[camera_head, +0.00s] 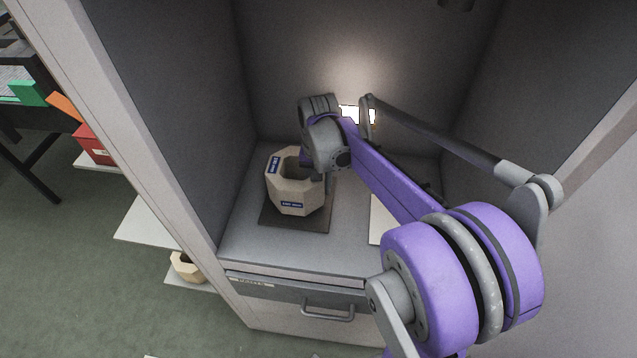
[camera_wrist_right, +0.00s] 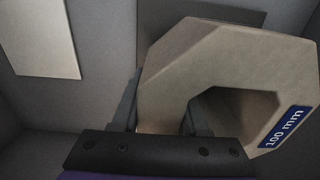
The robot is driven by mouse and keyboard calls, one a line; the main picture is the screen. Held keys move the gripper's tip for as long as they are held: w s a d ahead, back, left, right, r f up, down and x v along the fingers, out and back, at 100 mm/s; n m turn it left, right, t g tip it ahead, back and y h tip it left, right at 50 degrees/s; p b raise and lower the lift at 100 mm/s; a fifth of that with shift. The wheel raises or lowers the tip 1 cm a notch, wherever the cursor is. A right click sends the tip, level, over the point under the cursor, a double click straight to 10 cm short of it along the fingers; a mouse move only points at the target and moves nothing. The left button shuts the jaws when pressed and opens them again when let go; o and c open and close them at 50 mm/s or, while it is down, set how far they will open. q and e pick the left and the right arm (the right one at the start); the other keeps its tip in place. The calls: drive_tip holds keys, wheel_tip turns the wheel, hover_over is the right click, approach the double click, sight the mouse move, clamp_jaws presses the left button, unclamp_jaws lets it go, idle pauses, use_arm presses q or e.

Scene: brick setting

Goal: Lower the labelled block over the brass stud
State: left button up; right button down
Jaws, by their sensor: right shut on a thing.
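The labelled block (camera_head: 288,196) is a beige, eight-sided ring with blue labels. It is inside the grey compartment, over a dark square plate (camera_head: 310,222). My right gripper (camera_head: 319,174) is shut on the right side of its wall. In the right wrist view the block (camera_wrist_right: 205,60) shows large, with its dark opening and a "100 mm" label, and the gripper fingers (camera_wrist_right: 160,115) straddle its wall. The brass stud is not visible. I cannot tell whether the block touches the plate. My left gripper is out of view.
A pale flat panel (camera_head: 380,222) lies to the right of the plate. The compartment walls stand close on both sides. A drawer with a handle (camera_head: 328,312) is below the front edge. Another beige block (camera_head: 183,268) sits on a low white shelf outside, left.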

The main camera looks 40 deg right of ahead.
drive_tip(key=shift+f+b, duration=0.35)
drive_tip(key=shift+f, duration=0.2)
drive_tip(key=shift+c, duration=1.7)
unclamp_jaws()
wheel_tip(320, 180, up, 11)
drive_tip(key=shift+f+p, duration=0.1)
drive_tip(key=shift+p, duration=0.35)
